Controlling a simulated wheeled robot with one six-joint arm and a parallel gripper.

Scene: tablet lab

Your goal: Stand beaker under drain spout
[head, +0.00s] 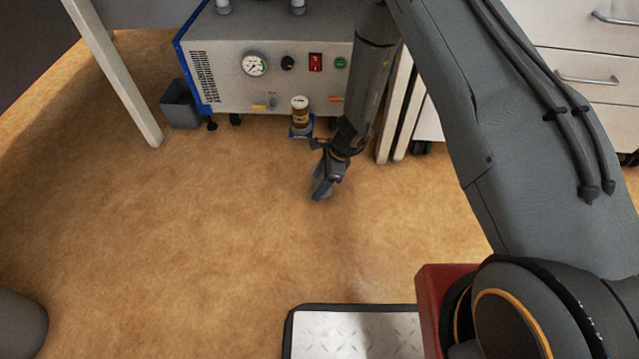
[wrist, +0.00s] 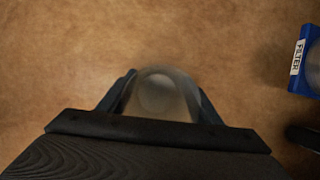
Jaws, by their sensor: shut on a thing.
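My gripper (head: 321,193) hangs low over the floor, in front of the machine and to the right of its middle. In the wrist view my gripper (wrist: 160,100) is shut on a clear, round glass beaker (wrist: 162,92), with a finger on each side. The beaker can hardly be made out in the head view. A small spout-like fitting (head: 272,101) sits low on the front of the grey and blue machine (head: 225,88), beside a yellow label. I cannot tell for certain that it is the drain spout. The beaker is apart from the machine.
A brown jar with a white cap (head: 300,110) is at the machine's lower front, above a blue part. In the wrist view a blue part labelled FILTER (wrist: 299,58) is at right. A dark bin (head: 181,104) stands left of the machine. Open floor (head: 190,220) lies in front.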

